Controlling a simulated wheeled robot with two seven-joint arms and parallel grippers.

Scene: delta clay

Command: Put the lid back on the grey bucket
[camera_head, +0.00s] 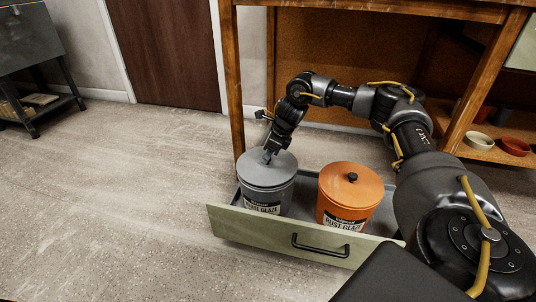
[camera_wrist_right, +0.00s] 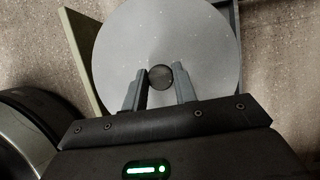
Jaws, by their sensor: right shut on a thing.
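The grey bucket (camera_head: 262,197) stands in the open drawer, at its left side, with a label on its front. Its round grey lid (camera_head: 283,168) lies over the bucket's top and looks about level; I cannot tell whether it is fully seated. My right gripper (camera_head: 268,155) reaches down onto the lid from above. In the right wrist view the lid (camera_wrist_right: 205,45) fills the upper middle, and my right gripper (camera_wrist_right: 162,80) is shut on its dark round knob (camera_wrist_right: 160,77). My left gripper is not in view.
An orange bucket (camera_head: 334,211) with its own lid and dark knob stands to the right in the same drawer (camera_head: 230,225). The drawer has a pale green front with a black handle (camera_head: 320,246). Bowls (camera_head: 514,146) sit on a shelf at right. The floor at left is clear.

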